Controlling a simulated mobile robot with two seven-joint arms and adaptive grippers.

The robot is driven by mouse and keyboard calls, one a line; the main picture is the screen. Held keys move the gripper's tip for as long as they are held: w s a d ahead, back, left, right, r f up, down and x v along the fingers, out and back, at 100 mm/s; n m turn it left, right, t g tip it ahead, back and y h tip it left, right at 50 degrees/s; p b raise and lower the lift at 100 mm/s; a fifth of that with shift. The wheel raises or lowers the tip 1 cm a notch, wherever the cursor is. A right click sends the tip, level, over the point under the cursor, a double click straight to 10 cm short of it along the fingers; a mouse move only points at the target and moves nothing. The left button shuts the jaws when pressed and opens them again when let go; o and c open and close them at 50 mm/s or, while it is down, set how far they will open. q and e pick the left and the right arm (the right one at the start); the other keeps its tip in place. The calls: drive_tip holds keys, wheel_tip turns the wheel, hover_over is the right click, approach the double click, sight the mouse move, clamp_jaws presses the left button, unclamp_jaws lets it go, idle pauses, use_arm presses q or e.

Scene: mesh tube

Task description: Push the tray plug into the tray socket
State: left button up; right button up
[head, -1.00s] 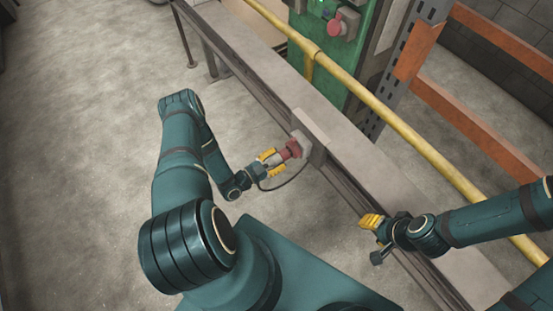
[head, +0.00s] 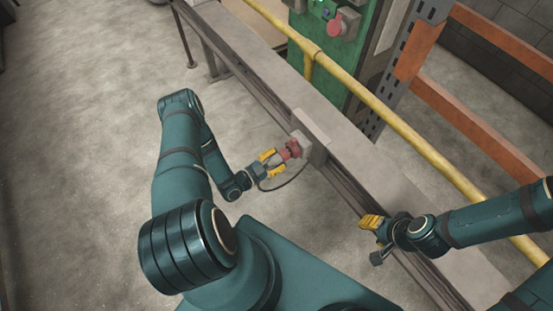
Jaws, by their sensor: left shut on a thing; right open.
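The red tray plug (head: 290,150) is at the side of the long grey tray, with a dark cable looping below it. The grey tray socket (head: 302,139) sits on a flat plate (head: 313,137) on the tray's side. The plug's front meets the socket; how deep it sits in it I cannot tell. My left gripper (head: 274,160), with yellow fingers, is shut on the plug's rear and lined up with the socket. My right gripper (head: 371,222) is open and empty, above the tray's edge further to the right.
The grey tray (head: 260,75) runs diagonally across the view. A yellow pipe (head: 400,142) runs along its far side. Behind it stand a green cabinet (head: 340,60) with a red knob (head: 335,24) and an orange rack beam (head: 470,120). The floor at the left is clear.

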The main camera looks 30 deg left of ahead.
use_arm(q)
drive_tip(key=shift+w+d, duration=0.2)
drive_tip(key=shift+w, duration=0.3)
drive_tip(key=o, duration=1.1)
drive_tip(key=shift+s, duration=0.1)
drive_tip(key=v, duration=1.1)
drive_tip(key=shift+s+a, duration=0.2)
drive_tip(key=shift+s, duration=0.15)
